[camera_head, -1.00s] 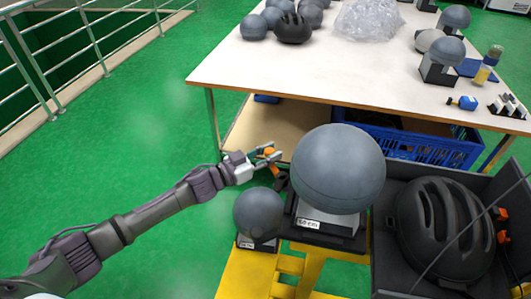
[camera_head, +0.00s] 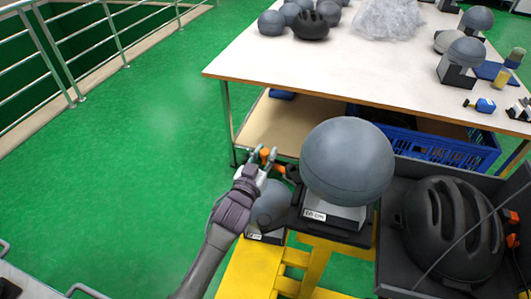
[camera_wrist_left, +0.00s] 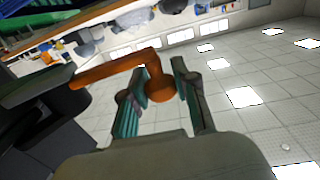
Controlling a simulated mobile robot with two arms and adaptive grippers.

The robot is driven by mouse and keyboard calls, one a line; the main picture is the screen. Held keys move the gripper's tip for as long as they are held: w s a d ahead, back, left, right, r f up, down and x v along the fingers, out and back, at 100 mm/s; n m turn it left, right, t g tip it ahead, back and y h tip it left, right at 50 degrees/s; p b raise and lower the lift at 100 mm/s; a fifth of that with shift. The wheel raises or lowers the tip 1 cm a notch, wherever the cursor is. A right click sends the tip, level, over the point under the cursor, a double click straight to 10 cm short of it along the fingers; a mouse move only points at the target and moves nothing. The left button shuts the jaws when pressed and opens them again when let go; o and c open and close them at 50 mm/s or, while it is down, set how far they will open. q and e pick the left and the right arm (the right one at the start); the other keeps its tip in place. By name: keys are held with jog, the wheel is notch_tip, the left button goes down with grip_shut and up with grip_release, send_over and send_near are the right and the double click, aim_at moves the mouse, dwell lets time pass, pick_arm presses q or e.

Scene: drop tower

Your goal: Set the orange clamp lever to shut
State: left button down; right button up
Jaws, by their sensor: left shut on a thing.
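The orange clamp lever (camera_head: 279,168) is at the left side of the large grey ball's dark stand in the head view. In the left wrist view the lever (camera_wrist_left: 108,71) runs from a dark clamp body at the left and bends down to a rounded orange end. My left gripper (camera_head: 263,158) is at the lever's outer end. In the wrist view its two fingers (camera_wrist_left: 162,76) are on either side of that end, shut on it. The clamp's base is partly hidden. My right gripper is not in view.
A large grey ball (camera_head: 347,160) is right beside the gripper. A smaller grey ball (camera_head: 268,206) is just below my wrist. A black helmet (camera_head: 455,230) sits in a dark box at the right. A white table (camera_head: 370,65) is behind. Green floor is free at the left.

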pick_arm(q)
jog(key=shift+s+a+n+y, duration=0.1)
jog(key=shift+s+n+y, duration=0.1)
jog(key=shift+n+y, duration=0.3)
jog(key=shift+r, duration=0.1)
jog(key=c, duration=0.9)
grip_release()
jog(key=shift+o, duration=0.2)
jog(key=shift+s, duration=0.1)
jog(key=v, duration=1.2)
